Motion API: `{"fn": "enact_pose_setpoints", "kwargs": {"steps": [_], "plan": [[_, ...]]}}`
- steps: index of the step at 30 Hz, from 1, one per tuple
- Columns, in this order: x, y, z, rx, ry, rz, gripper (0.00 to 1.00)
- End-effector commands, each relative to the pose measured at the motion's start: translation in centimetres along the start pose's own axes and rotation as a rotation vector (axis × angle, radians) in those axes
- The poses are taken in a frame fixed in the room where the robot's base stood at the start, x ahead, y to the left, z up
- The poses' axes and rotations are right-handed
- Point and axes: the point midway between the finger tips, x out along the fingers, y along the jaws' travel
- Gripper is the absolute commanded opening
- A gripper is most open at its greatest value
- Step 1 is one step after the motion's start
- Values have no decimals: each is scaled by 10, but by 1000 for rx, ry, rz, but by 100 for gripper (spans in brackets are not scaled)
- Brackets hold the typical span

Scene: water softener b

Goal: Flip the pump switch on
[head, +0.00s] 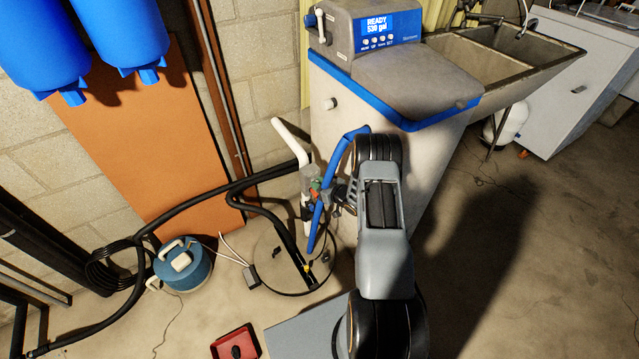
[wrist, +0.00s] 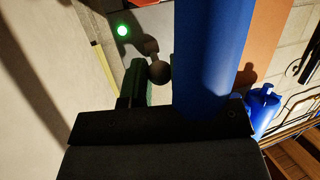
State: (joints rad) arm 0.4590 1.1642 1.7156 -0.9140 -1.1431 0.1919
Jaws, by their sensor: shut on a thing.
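In the wrist view, a short dark lever with a ball end (wrist: 158,71), which looks like the pump switch, stands out from a pale surface. A round green light (wrist: 122,30) glows beside it. My gripper (wrist: 156,90) is at the ball end, with a green-edged finger on its left. A thick blue pipe (wrist: 210,55) covers the right side, so the other finger is hidden. The jaws are shut on the lever. In the head view, my gripper (head: 328,194) is beside the blue pipe (head: 320,222), and the switch cannot be made out there.
The softener cabinet (head: 400,85) stands close behind my arm, its display reading READY. A round floor cover (head: 290,283) with black hoses lies below my gripper. A blue-and-white pump unit (head: 183,265) and a red tray (head: 235,343) are on the floor.

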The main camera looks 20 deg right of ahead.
Motion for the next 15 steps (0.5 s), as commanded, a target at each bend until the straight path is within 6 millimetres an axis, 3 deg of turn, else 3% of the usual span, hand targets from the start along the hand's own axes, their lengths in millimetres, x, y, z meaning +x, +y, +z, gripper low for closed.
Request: {"fn": "enact_pose_setpoints", "kwargs": {"steps": [8,9,15], "plan": [[0,0,0,1,-6,-2,0],[0,0,0,1,-6,-2,26],[0,0,0,1,-5,-1,45]]}}
